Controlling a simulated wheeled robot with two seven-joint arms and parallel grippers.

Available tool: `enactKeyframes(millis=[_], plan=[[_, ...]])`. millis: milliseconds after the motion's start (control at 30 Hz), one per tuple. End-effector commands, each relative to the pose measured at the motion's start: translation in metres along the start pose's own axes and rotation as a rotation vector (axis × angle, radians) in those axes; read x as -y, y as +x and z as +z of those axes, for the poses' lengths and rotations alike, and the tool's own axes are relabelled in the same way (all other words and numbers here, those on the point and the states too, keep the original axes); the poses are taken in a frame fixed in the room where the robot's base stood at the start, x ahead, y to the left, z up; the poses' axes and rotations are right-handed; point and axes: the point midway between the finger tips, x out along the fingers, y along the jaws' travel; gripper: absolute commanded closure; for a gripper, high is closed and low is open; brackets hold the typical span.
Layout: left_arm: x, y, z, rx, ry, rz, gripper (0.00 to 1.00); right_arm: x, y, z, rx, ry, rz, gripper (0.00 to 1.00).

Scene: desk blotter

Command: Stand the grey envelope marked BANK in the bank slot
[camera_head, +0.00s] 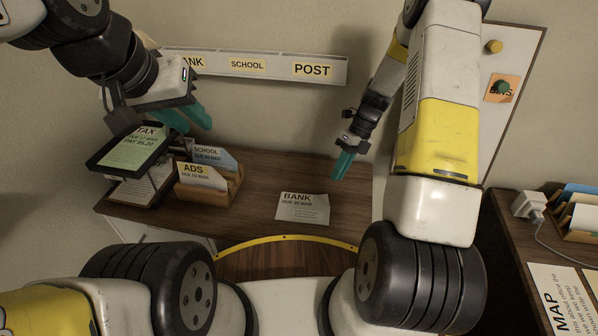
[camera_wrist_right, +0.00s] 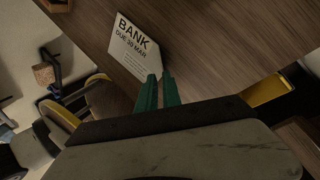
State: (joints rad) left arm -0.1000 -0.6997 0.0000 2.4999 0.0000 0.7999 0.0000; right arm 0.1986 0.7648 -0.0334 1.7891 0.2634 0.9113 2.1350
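The grey envelope marked BANK (camera_head: 303,207) lies flat on the brown desk; it also shows in the right wrist view (camera_wrist_right: 135,50). A long pale rack (camera_head: 275,66) on the wall carries the labels BANK, SCHOOL and POST. The BANK label (camera_head: 193,62) is partly hidden by my left wrist. My right gripper (camera_head: 342,165) is above the desk, right of and beyond the envelope. In the right wrist view its fingers (camera_wrist_right: 159,77) show a narrow gap and hold nothing. My left gripper (camera_head: 190,119) is open and empty below the rack's left end.
A black tray (camera_head: 118,170) with a green TAX paper (camera_head: 134,148) stands at the left. Beside it a wooden holder (camera_head: 207,196) contains ADS (camera_head: 201,175) and SCHOOL envelopes (camera_head: 214,157). The desk around the BANK envelope is clear. A side desk (camera_head: 515,240) at right bears a MAP sheet (camera_head: 562,295).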

Motion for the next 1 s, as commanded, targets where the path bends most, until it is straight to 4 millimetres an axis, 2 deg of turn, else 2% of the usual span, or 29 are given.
enactKeyframes(millis=[367, 633, 767, 967, 1000], plan=[[0.000, 0.000, 0.000, 0.000, 0.000, 0.000, 0.72, 0.002, 0.037, -0.001, -0.006, 0.036, 0.011, 0.91], [0.000, 0.000, 0.000, 0.000, 0.000, 0.000, 0.72, 0.000, 0.075, 0.001, -0.006, 0.034, 0.011, 0.91], [0.000, 0.000, 0.000, 0.000, 0.000, 0.000, 0.72, 0.001, 0.083, 0.001, -0.004, 0.034, 0.009, 0.91], [0.000, 0.000, 0.000, 0.000, 0.000, 0.000, 0.72, 0.001, 0.084, 0.002, -0.004, 0.034, 0.008, 0.91], [0.000, 0.000, 0.000, 0.000, 0.000, 0.000, 0.72, 0.001, 0.084, 0.002, -0.004, 0.034, 0.008, 0.97]])
